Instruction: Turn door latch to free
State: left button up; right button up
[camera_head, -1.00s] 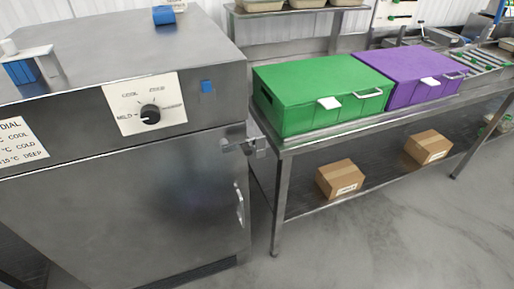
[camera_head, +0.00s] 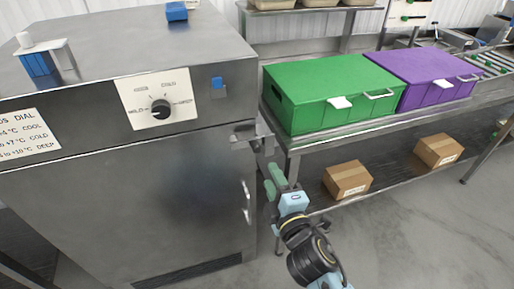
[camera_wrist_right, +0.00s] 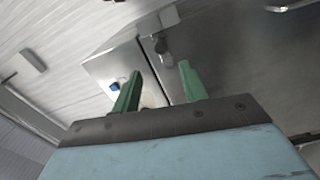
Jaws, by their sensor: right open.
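The door latch (camera_head: 251,133) is a grey metal piece at the upper right edge of the steel cabinet door (camera_head: 150,200). It also shows in the right wrist view (camera_wrist_right: 161,46), beyond and between the fingertips. My right gripper (camera_head: 270,177) has green fingers and is just below and to the right of the latch, apart from it. In the right wrist view my right gripper (camera_wrist_right: 160,69) is open with nothing between its fingers. The door looks closed. My left gripper is out of view.
A door handle (camera_head: 246,203) sticks out left of my gripper. A dial (camera_head: 160,109) and blue button (camera_head: 217,83) sit above the door. A steel table (camera_head: 300,146) with green (camera_head: 330,88) and purple (camera_head: 425,72) boxes stands close on the right. Cardboard boxes (camera_head: 347,179) lie on its shelf.

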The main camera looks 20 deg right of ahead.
aim_at(258, 151)
jog(key=w, duration=1.1)
jog(key=shift+w+a, duration=0.2)
jog(key=shift+w, duration=0.15)
grip_shut()
